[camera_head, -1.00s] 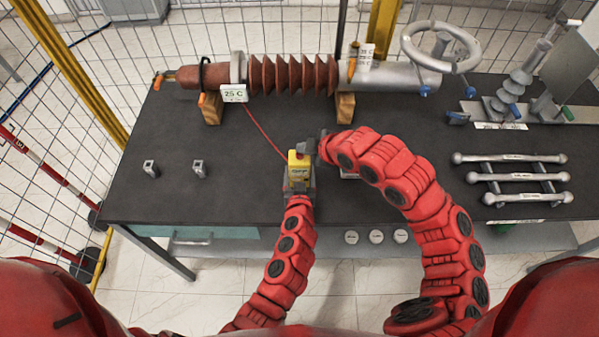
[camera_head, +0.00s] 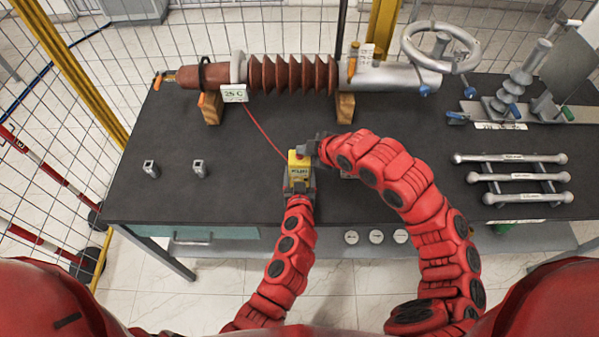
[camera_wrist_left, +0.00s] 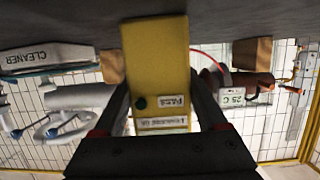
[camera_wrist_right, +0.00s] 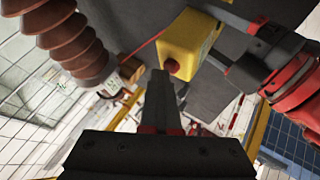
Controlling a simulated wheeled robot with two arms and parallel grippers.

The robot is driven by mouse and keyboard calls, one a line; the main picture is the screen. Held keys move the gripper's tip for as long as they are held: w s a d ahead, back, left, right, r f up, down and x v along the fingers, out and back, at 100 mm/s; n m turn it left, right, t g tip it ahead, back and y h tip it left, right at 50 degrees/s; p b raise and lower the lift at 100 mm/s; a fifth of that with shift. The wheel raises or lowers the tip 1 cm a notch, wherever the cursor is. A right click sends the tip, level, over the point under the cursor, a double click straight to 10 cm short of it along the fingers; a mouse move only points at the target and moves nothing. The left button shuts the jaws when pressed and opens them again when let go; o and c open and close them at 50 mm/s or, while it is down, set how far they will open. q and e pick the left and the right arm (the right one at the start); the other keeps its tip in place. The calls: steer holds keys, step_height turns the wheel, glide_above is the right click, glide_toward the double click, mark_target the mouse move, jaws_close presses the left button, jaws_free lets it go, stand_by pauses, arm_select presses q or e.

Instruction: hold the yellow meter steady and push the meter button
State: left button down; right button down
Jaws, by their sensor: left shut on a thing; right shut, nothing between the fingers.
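The yellow meter (camera_head: 299,160) stands near the table's front middle, upright in the head view. My left gripper (camera_head: 300,184) is shut on its sides; the left wrist view shows the meter (camera_wrist_left: 158,60) between both fingers. Its face there has a white label that seems to read PASS and a dark round button (camera_wrist_left: 140,102). My right gripper (camera_head: 316,148) is shut and empty beside the meter's upper right. In the right wrist view, the shut fingertips (camera_wrist_right: 158,75) are close to a red button (camera_wrist_right: 172,66) on the meter (camera_wrist_right: 190,38). I cannot tell whether they touch.
A red wire (camera_head: 264,133) runs from the meter toward the brown ribbed bushing (camera_head: 290,74) behind. A white 25 C sign (camera_head: 234,93) stands by it. Two small metal blocks (camera_head: 198,168) sit at left. Silver bars (camera_head: 515,177) lie at right. The left tabletop is mostly clear.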

mark_target(304, 159)
steer(key=shift+r, duration=0.25)
step_height(304, 159, up, 6)
stand_by(0.6)
arm_select(q)
jaws_free()
steer(key=shift+s, duration=0.1)
